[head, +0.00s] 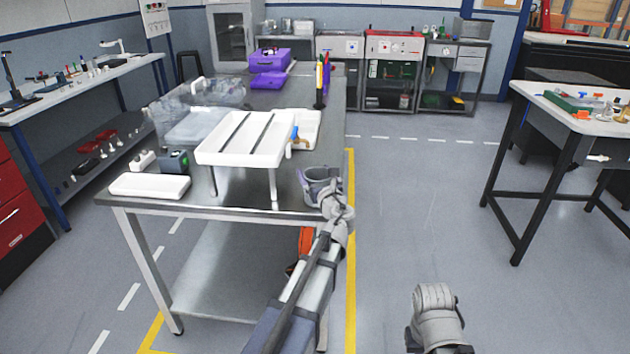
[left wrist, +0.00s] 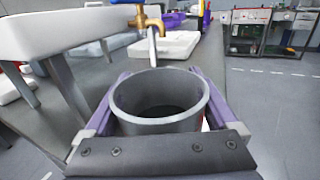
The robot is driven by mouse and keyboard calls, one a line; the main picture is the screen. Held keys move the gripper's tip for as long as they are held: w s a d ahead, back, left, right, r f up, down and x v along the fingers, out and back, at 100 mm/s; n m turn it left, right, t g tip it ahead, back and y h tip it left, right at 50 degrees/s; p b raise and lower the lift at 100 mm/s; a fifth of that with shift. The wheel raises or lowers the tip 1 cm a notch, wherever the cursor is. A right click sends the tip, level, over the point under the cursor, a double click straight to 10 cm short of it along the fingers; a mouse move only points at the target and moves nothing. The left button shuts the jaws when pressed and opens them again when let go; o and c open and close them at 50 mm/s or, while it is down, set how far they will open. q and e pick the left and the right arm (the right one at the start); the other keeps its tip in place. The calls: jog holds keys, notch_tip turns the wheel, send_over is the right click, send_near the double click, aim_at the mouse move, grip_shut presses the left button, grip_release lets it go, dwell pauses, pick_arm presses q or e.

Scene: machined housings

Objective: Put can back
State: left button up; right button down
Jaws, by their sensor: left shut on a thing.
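The can (left wrist: 160,100) is a grey, open-topped cylinder, dark inside, that fills the middle of the left wrist view. My left gripper (head: 323,188) is shut around it, with a purple finger on each side. In the head view the can (head: 322,174) is at the right edge of the metal table (head: 240,209), upright or nearly so. I cannot tell whether its base touches the table. Part of my right arm shows at the lower right of the head view, but its gripper cannot be made out.
A white raised tray (head: 245,150) on legs stands left of the can. A brass tap (left wrist: 148,20) is just beyond the can. A low white tray (head: 150,186) and a dark box (head: 174,162) are further left. Purple boxes (head: 270,58) stand at the back.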

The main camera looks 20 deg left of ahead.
pick_arm(q)
jog(key=shift+r, duration=0.1)
jog(key=shift+f, duration=0.25)
jog(key=o, duration=1.1)
jog(key=shift+r, duration=0.1)
jog(key=shift+r, duration=0.25)
jog(key=v, duration=1.2)
jog(key=shift+f, duration=0.1)
